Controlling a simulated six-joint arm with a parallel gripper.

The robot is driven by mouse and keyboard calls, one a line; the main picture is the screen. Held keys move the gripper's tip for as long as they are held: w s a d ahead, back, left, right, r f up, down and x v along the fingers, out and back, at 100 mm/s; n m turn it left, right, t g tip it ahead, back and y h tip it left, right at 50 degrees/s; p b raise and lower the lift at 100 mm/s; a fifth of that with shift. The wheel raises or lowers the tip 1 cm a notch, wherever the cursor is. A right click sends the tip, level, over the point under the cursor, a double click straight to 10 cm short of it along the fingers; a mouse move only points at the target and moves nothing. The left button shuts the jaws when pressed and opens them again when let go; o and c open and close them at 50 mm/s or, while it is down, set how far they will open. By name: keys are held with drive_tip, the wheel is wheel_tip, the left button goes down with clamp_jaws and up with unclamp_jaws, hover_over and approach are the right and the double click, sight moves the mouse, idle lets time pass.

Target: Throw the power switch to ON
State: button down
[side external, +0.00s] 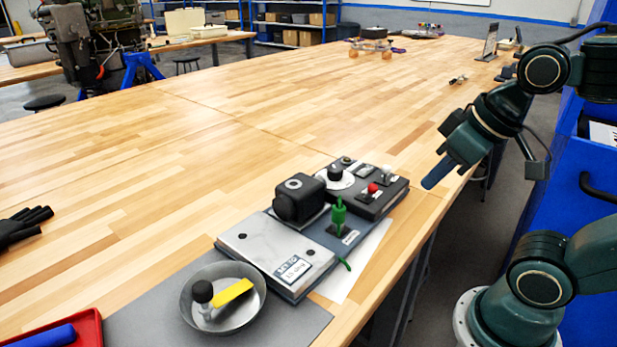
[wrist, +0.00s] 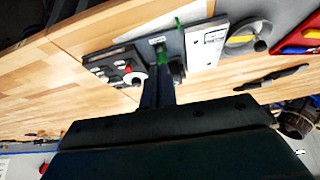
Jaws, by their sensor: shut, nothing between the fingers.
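A dark control box (side external: 372,208) sits on the right part of the grey base. It carries a white dial with a black knob (side external: 335,175), a red knob (side external: 372,188) and a small pale toggle-like part (side external: 387,174). Its labels are too small to read, so I cannot tell which control is the power switch or its position. The box (wrist: 103,62) also shows in the wrist view. My gripper (side external: 428,186) is shut and empty, with blue fingers, in the air to the right of the box and apart from it. Its fingers (wrist: 157,94) show in the wrist view.
Beside the box stand a black block (side external: 299,200), a green upright part (side external: 338,216) and a silver plate (side external: 262,243). A metal bowl (side external: 222,318) with a yellow piece sits on a grey mat. A red tray (side external: 88,325) is at front left. The table behind is mostly clear.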

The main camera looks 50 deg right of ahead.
sight(387, 173)
drive_tip(key=w+d+f+m, duration=0.2)
drive_tip(key=w+d+m, duration=0.1)
drive_tip(key=d+m, duration=0.5)
drive_tip(key=w+d+f+m+g, duration=0.1)
drive_tip(key=w+d+f+m, duration=0.1)
drive_tip(key=d+m, duration=0.7)
drive_tip(key=shift+w+d+f+m, duration=0.3)
drive_tip(key=shift+w+d, duration=0.35)
drive_tip(key=shift+d, duration=1.75)
drive_tip(key=shift+w+f, duration=0.1)
drive_tip(key=shift+f, duration=0.05)
drive_tip(key=shift+w+f, duration=1.95)
drive_tip(key=shift+f, duration=0.2)
drive_tip(key=shift+w+f, duration=1.95)
drive_tip(key=shift+f, duration=0.2)
